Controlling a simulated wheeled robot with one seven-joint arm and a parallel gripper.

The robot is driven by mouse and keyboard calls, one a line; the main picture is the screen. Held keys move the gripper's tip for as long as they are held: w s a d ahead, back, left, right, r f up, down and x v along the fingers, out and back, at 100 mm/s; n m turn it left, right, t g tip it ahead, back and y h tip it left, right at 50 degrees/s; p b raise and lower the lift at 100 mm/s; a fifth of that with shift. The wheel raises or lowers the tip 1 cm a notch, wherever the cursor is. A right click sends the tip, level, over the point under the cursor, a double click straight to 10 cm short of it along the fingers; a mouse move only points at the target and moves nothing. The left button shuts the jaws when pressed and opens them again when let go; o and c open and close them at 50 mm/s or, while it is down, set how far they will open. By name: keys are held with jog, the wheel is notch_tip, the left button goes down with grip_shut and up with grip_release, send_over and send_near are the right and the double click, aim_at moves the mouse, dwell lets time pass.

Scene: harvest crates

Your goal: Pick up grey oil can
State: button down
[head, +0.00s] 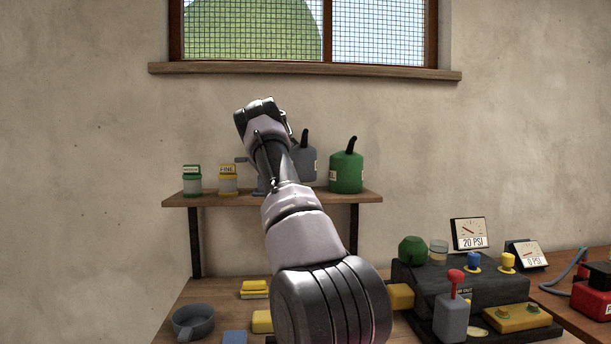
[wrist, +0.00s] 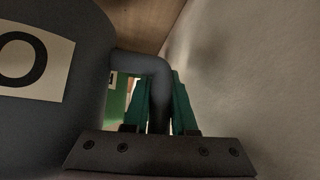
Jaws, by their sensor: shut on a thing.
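The grey oil can (head: 305,162) is on or just above the wall shelf, partly hidden behind my arm in the head view. In the wrist view the can (wrist: 45,110) fills the left side, with a white label bearing a dark ring. Its grey handle (wrist: 153,66) bends down between the green fingers of my gripper (wrist: 158,104), which are shut on it. In the head view my arm hides the fingers. I cannot tell whether the can's base touches the shelf.
A green oil can (head: 346,173) stands close to the right on the shelf (head: 230,200). A green-labelled jar (head: 192,181) and a yellow-labelled jar (head: 228,180) stand at the left. The wall is close behind. Below, the bench holds a grey pan (head: 193,322) and a dark machine (head: 425,280).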

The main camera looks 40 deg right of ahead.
aim_at(312, 163)
jog(key=s+a+r, duration=0.1)
jog(key=s+a, duration=0.2)
jog(key=s, duration=0.2)
jog(key=s+a, duration=0.3)
jog(key=s, duration=0.2)
jog(key=s+a+r, duration=0.1)
jog(key=s+a, duration=0.2)
jog(key=s, duration=0.3)
jog(key=shift+a+r, duration=0.35)
jog(key=shift+a, duration=0.05)
jog(key=shift+s+a, duration=0.2)
jog(key=shift+s, duration=0.15)
